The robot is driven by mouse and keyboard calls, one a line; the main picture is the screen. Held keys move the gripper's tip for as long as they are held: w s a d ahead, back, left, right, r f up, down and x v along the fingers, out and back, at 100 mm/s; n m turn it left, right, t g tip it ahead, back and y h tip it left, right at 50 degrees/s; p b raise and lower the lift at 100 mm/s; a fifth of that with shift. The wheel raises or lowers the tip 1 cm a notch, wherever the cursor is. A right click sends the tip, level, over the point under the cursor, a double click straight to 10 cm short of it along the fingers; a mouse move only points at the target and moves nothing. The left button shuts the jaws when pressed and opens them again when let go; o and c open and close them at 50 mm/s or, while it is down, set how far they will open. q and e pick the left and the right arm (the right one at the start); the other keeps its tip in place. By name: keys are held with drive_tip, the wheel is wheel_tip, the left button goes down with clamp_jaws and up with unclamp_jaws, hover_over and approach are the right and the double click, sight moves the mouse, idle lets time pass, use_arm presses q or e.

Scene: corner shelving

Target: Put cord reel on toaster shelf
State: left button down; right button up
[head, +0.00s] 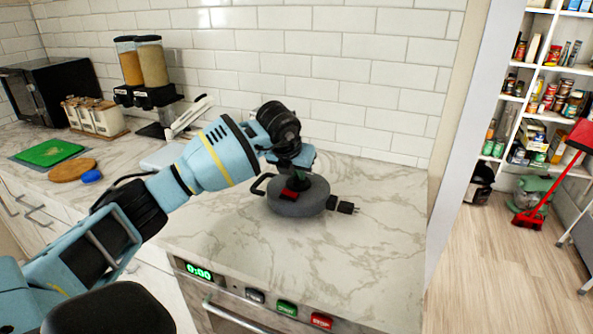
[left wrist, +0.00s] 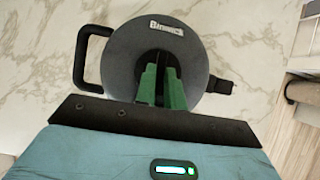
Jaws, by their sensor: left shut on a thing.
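The cord reel (head: 303,203) is a grey round drum with a dark carry handle at its left and a black plug at its right. It is at the right part of the marble counter; I cannot tell whether it touches the top. My left gripper (head: 297,184) is above it, pointing down, shut on its middle. In the left wrist view the green fingers (left wrist: 161,85) are at the middle of the cord reel (left wrist: 185,45), and its handle and plug show to either side. My right gripper is not in view. I cannot make out a toaster on the shelves.
The marble counter (head: 375,250) is clear around the reel. A wall edge stands at its right end. Beyond it are white pantry shelves (head: 545,68) with cans and jars, and a red broom (head: 530,217). Cereal dispensers (head: 150,62), canisters and a green board (head: 48,152) are at the left.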

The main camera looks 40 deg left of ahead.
use_arm(q)
drive_tip(key=shift+f, duration=1.1)
drive_tip(key=shift+f, duration=0.1)
drive_tip(key=c, duration=1.5)
unclamp_jaws()
drive_tip(key=shift+s+f, duration=0.1)
drive_tip(key=shift+f, duration=0.1)
drive_tip(key=v, duration=1.2)
drive_tip(key=shift+p, duration=0.4)
